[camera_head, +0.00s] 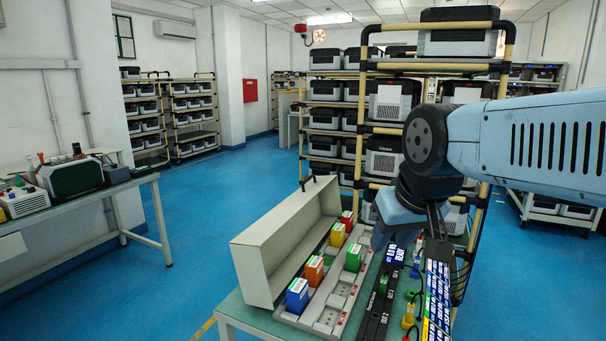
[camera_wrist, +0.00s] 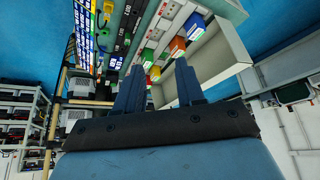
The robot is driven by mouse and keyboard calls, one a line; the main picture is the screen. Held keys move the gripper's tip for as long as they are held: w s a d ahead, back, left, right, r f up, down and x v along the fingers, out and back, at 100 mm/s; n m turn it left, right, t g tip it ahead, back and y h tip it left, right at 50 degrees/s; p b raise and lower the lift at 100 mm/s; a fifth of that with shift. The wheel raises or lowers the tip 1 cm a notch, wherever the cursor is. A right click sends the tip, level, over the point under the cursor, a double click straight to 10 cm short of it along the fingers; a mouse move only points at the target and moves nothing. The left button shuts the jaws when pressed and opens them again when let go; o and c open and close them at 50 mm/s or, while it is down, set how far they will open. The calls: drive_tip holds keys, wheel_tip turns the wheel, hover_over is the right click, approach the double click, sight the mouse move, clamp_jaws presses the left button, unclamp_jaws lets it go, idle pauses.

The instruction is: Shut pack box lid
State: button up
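The pack box lid (camera_head: 262,255) is a long, hollow beige-grey cover standing open along the left side of the box. The box base (camera_head: 325,315) is a pale grey tray holding blue, orange, yellow, red and green packs. The lid also shows at the upper right in the wrist view (camera_wrist: 228,58). My gripper (camera_wrist: 160,65) has its fingers apart, with nothing visibly held between them. In the head view, my wrist is right of the lid, above the bench's right side; the fingertips are unclear there.
A black strip (camera_head: 377,312) and a blue-and-white labelled strip (camera_head: 437,290) with cables and plugs lie right of the box. A tall rack of grey units (camera_head: 335,120) stands behind. A workbench (camera_head: 80,200) is at left. Blue floor between is clear.

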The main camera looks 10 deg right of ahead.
drive_tip(key=w+r+m, duration=0.2)
drive_tip(key=w+r, duration=0.6)
drive_tip(key=w, duration=0.6)
drive_tip(key=w+r+m+g+h, duration=0.1)
drive_tip(key=w+r+m+g, duration=0.15)
drive_tip(key=w, duration=2.75)
drive_tip(key=w+a+f+m+h, duration=0.1)
drive_tip(key=w+a+f, duration=0.1)
drive_tip(key=w+f, duration=0.35)
drive_tip(key=w+a+f+m+h, duration=0.1)
drive_tip(key=w+a+f+m, duration=0.1)
drive_tip(key=w, duration=0.7)
drive_tip(key=shift+t, duration=0.25)
drive_tip(key=x, duration=1.3)
drive_tip(key=shift+a+f, duration=0.3)
drive_tip(key=shift+y, duration=0.3)
drive_tip(key=shift+c, duration=0.2)
clamp_jaws()
